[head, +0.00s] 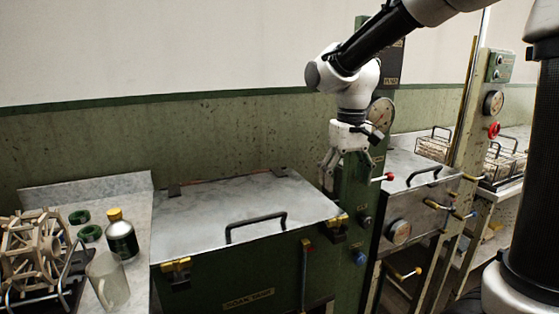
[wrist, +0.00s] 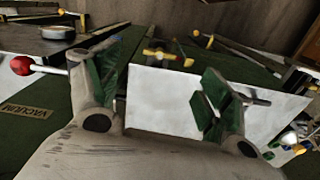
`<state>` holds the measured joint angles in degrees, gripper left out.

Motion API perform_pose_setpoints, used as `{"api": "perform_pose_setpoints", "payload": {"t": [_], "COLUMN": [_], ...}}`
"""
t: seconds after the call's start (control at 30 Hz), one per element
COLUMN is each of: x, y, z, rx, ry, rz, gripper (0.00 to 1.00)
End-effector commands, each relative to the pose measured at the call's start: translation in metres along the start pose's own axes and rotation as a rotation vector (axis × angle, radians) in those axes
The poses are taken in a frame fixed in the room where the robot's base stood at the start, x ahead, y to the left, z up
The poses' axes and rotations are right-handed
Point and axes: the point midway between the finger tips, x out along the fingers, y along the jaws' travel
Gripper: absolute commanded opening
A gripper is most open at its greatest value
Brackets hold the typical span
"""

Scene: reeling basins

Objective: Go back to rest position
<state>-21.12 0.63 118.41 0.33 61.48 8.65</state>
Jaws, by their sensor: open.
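My gripper (head: 330,172) hangs pointing down from my arm in the head view, above the right end of the closed metal lid (head: 200,215) and in front of the green column (head: 358,205). In the wrist view my gripper (wrist: 160,88) has its two green-padded fingers spread apart, with nothing between them. The pale lid (wrist: 165,105) lies beyond the fingers there, and its handle (wrist: 252,98) is partly behind the right finger. A red-knobbed lever (head: 386,177) sticks out from the column just right of the gripper; it also shows in the wrist view (wrist: 22,66).
A second lidded basin (head: 405,170) and wire baskets (head: 500,165) stand at right. The wall above the lid is clear.

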Motion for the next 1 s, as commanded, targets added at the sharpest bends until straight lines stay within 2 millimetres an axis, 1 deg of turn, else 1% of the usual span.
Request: {"api": "perform_pose_setpoints", "payload": {"t": [0.03,0.17,0.2,0.27,0.3,0.4,0.5,0.6,0.7,1.0], "x": [0.004,-0.002,-0.004,-0.007,-0.009,-0.011,-0.013,-0.019,-0.028,-0.03], "y": [0.004,0.029,0.038,0.05,0.059,0.076,0.087,0.095,0.1,0.102], "z": [0.018,0.065,0.081,0.106,0.123,0.162,0.192,0.208,0.215,0.216], "rx": [-0.022,-0.028,-0.021,-0.003,0.012,0.064,0.122,0.169,0.2,0.212], "ry": [-0.001,0.051,0.073,0.112,0.14,0.212,0.279,0.334,0.377,0.387], "rz": [0.001,-0.003,-0.003,-0.003,-0.001,0.007,0.018,0.028,0.038,0.041], "gripper": [0.79,0.79,0.79,0.79,0.79,0.79,0.79,0.79,0.79,0.79]}}
